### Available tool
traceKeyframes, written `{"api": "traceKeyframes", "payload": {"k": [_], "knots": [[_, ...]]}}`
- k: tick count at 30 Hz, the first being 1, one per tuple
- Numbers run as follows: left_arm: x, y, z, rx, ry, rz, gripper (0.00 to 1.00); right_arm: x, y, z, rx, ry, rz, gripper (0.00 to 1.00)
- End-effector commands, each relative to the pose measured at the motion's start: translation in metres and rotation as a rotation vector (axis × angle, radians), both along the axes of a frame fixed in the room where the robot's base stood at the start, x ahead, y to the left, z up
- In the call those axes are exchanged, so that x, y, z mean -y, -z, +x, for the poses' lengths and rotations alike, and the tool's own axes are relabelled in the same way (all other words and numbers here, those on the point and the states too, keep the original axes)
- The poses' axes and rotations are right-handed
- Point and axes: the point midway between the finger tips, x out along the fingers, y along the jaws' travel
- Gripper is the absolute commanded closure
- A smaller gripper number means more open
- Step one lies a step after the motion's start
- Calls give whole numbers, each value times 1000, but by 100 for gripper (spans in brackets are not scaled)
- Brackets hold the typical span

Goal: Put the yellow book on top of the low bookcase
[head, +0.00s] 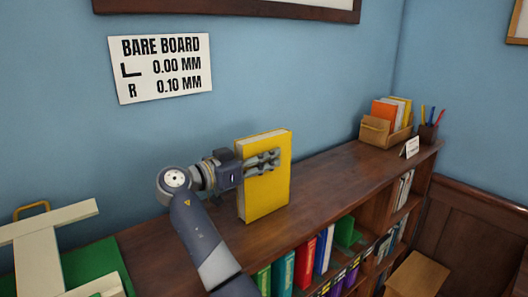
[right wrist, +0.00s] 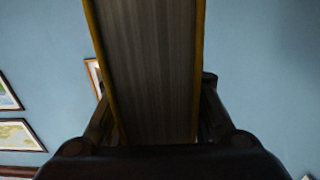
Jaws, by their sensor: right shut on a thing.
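The yellow book (head: 268,190) stands upright over the top of the low bookcase (head: 335,180), near its back wall side. My right gripper (head: 262,163) is shut on the yellow book, with its fingers across the upper part of the cover. The book's lower edge appears at the bookcase top; I cannot tell whether it touches. In the right wrist view the page block (right wrist: 152,65) fills the middle between the two fingers. My left gripper is not in view.
On the bookcase top at the far right are a wooden box of books (head: 385,130), a small card (head: 411,147) and a pen cup (head: 428,132). The top between them and the yellow book is clear. Several books (head: 305,262) fill the shelves below. A sign (head: 160,68) hangs on the wall.

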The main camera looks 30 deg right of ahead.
Motion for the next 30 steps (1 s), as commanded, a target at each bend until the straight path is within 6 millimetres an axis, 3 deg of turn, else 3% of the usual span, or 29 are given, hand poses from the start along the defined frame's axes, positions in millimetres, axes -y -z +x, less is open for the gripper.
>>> {"api": "traceKeyframes", "payload": {"k": [10,11,13,25,30], "knots": [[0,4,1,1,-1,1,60,0,1,0,5,-1,-6,100],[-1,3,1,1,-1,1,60,0,2,0,0,0,-1,62],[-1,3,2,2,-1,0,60,0,2,0,0,0,-1,49],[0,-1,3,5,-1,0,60,0,-1,0,0,0,-1,49],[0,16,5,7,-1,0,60,-26,5,-1,0,-4,-1,49]]}}
